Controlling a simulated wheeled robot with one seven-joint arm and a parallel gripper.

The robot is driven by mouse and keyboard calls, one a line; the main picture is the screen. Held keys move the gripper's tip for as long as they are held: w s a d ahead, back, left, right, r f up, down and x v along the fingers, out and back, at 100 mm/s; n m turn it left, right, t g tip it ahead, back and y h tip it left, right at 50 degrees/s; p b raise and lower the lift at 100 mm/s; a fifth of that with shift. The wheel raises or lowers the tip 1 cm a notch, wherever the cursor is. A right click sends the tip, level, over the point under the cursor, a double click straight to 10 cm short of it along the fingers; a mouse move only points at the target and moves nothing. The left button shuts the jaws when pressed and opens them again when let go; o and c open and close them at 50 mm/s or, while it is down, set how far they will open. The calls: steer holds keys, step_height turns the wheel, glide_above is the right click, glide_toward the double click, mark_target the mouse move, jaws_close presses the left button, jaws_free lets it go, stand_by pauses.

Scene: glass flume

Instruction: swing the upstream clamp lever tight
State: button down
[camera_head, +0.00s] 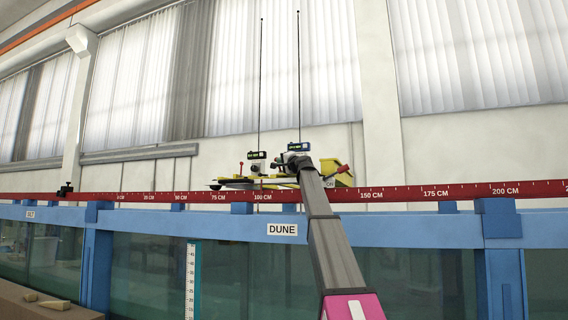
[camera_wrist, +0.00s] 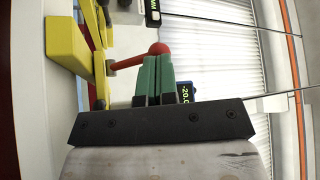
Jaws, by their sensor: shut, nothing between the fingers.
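The yellow instrument carriage (camera_head: 258,181) sits on the red rail; its yellow parts (camera_wrist: 68,46) fill the left of the wrist view. An upright red ball-topped lever (camera_head: 241,166) stands at its left end. Another red lever (camera_head: 342,169) lies tilted at its right end. In the wrist view a red lever with a round knob (camera_wrist: 157,48) is at the fingertips; I cannot tell which lever it is or whether they touch. My gripper (camera_wrist: 154,62) is shut and empty, with green fingers.
The red scale rail (camera_head: 420,193) runs along the blue flume frame (camera_head: 395,226), with glass below. Two thin rods rise from the carriage beside small displays (camera_head: 256,155) and (camera_head: 298,147). A black clamp (camera_head: 65,189) is on the rail at left. Space above the rail at right is clear.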

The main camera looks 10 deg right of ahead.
steer(key=shift+w+d+r+m, duration=0.15)
steer(key=shift+r+m, duration=0.2)
steer(key=shift+m, duration=0.25)
steer(key=w+d+r+m+g+h, duration=0.2)
steer(key=w+d+r+m+g, duration=0.1)
steer(key=m, duration=0.4)
steer(key=shift+w+r+g+h, duration=0.4)
steer(key=shift+w+g, duration=0.4)
steer(key=shift+w, duration=0.45)
steer(key=shift+d, duration=0.1)
steer(key=v, duration=1.4)
steer(key=shift+w+r, duration=0.2)
steer(key=shift+r, duration=0.2)
